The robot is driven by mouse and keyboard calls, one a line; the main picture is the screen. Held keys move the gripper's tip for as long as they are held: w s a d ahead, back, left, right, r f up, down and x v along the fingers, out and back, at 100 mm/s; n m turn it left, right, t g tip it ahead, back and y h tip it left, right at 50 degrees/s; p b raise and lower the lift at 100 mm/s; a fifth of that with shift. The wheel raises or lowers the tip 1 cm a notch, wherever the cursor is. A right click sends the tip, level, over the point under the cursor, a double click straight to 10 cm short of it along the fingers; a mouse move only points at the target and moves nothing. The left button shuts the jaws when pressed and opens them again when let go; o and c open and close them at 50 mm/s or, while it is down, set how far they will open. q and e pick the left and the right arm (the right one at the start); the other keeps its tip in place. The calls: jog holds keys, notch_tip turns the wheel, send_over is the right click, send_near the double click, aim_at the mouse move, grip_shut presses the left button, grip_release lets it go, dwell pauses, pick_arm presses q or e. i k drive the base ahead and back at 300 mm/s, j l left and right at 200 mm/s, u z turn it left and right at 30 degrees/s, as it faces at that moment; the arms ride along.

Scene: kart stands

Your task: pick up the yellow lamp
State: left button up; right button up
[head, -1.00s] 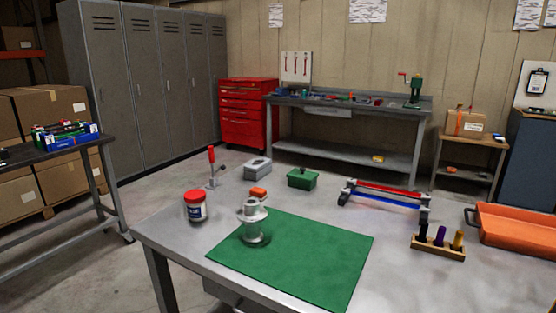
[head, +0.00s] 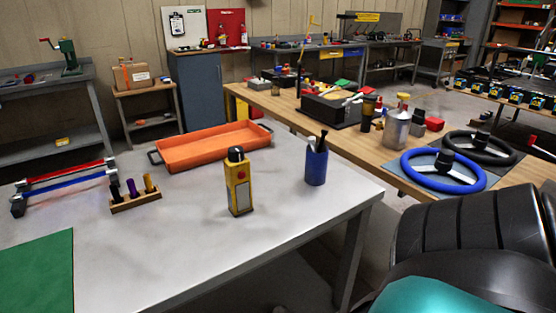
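An upright yellow boxy device with a black top and a red round spot on its front (head: 239,188) stands on the grey table in the head view. It looks like the yellow lamp. It stands in front of the orange tray, left of a blue cup, with clear tabletop around it. Nothing hides it and nothing touches its sides. Neither of my grippers shows in the head view.
The grey table (head: 190,255) holds an orange tray (head: 168,161), a blue cup with tools (head: 316,168), a small wooden rack (head: 136,200), red and blue bars (head: 70,177) and a green mat (head: 35,275). A wooden bench (head: 385,160) with steering wheels stands to the right.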

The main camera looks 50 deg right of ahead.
aim_at(239, 191)
jog(key=z, duration=1.35)
jog(key=i+l+z, duration=0.2)
jog(key=l, duration=0.3)
jog(key=l+z, duration=0.15)
jog(key=l, duration=0.35)
